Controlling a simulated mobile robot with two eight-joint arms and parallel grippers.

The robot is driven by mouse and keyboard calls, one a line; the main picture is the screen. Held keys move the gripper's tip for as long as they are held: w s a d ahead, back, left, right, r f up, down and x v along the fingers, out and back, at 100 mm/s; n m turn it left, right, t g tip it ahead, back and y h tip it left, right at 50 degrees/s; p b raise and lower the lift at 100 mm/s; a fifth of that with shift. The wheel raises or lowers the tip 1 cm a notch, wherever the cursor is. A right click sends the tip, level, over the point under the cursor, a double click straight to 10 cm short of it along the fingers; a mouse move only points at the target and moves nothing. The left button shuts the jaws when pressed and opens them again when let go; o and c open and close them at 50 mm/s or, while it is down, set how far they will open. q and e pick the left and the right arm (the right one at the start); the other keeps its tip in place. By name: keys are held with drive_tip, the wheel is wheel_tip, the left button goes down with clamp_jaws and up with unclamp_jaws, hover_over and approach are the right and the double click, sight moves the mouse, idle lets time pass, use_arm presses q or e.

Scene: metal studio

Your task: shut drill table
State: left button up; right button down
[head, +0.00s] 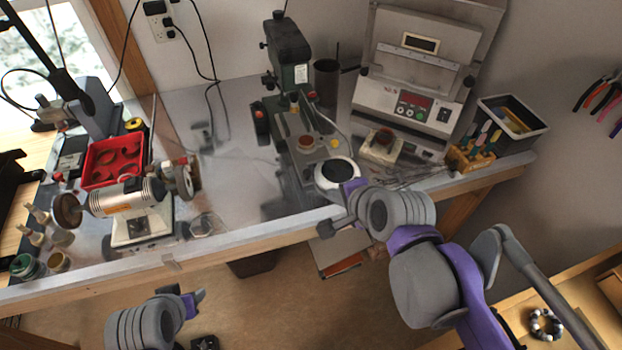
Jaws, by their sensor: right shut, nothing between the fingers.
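The drill table is a long grey-topped workbench (230,150) with a pale wooden front edge, and a green drill press (289,60) stands on it at the middle. Below the front edge, a grey panel with a reddish-brown edge (343,264) sticks out; it may be an open drawer, but my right arm hides part of it. My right gripper (330,228) is shut and empty at the bench's front edge, just above that panel; I cannot tell if it touches. My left gripper (198,298) is low in front of the bench, apart from it; its fingers are too small to judge.
A bench grinder (130,205), a red tray (112,162) and small jars stand at the left. A grey machine (415,100) and a black bin (510,120) stand at the right. A wooden surface with a bead ring (545,323) lies at lower right.

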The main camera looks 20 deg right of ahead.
sight(300, 153)
drive_tip(key=x, duration=0.3)
drive_tip(key=w+r+x, duration=0.1)
drive_tip(key=x, duration=0.6)
drive_tip(key=shift+w+a+r+b, duration=0.1)
drive_tip(key=shift+w+a+b, duration=0.1)
drive_tip(key=shift+w+b, duration=0.25)
use_arm(q)
drive_tip(key=shift+s+f, duration=0.2)
drive_tip(key=shift+f, duration=0.35)
use_arm(e)
drive_tip(key=shift+w, duration=0.35)
drive_tip(key=w, duration=0.6)
drive_tip(key=w+b, duration=0.1)
drive_tip(key=w, duration=0.6)
drive_tip(key=shift+w+a, duration=0.2)
drive_tip(key=shift+a, duration=0.05)
use_arm(q)
drive_tip(key=shift+s+f, duration=0.5)
drive_tip(key=shift+f, duration=0.35)
